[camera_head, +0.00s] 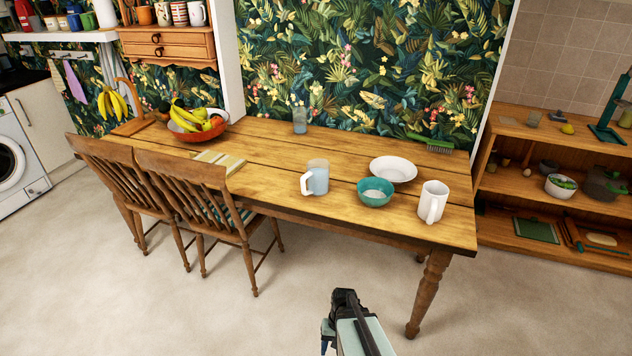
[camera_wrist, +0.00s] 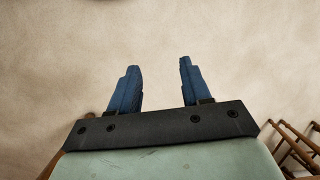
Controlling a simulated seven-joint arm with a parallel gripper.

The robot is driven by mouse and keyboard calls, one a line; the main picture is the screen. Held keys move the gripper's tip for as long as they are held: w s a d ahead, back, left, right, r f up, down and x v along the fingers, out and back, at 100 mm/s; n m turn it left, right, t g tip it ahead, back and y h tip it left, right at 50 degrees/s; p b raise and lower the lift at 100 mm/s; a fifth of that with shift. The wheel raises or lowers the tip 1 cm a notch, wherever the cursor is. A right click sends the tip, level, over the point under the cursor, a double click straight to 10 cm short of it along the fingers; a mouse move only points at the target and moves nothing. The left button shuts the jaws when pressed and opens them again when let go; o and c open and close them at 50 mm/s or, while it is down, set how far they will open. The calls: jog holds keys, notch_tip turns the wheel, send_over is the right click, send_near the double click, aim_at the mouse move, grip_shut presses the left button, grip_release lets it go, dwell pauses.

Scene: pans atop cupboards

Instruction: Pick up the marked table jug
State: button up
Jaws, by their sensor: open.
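A pale blue jug (camera_head: 317,179) with a white handle stands upright on the wooden table (camera_head: 270,155). A white jug (camera_head: 433,202) with a handle stands upright near the table's right end. I see no clear mark on either one. My gripper (camera_wrist: 157,72) is open and empty in the wrist view, its two blue fingers apart over bare floor. In the head view my gripper (camera_head: 328,338) is in front of the table, low in the picture and apart from both jugs. No jug shows in the wrist view.
A teal bowl (camera_head: 375,193) stands between the jugs, with a white bowl (camera_head: 393,170) behind it. A glass (camera_head: 299,121), green brush (camera_head: 431,143), fruit bowl (camera_head: 198,130) and book (camera_head: 219,160) are also on the table. Two chairs (camera_head: 197,195) stand at its left front.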

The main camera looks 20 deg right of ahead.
jog(key=w+d+r+m+t+y, duration=0.1)
jog(key=w+d+r+m+t, duration=0.15)
jog(key=w+r, duration=0.4)
jog(key=w+d+r+m+t+y, duration=0.2)
jog(key=w+r+t, duration=0.1)
jog(key=w, duration=0.6)
jog(key=m+t+h, duration=0.1)
jog(key=m+t, duration=1.3)
jog(key=m, duration=0.8)
send_near(305, 189)
jog(key=x, duration=1.2)
jog(key=shift+w, duration=0.4)
jog(key=shift+a, duration=0.1)
jog(key=shift+c, duration=0.4)
grip_shut()
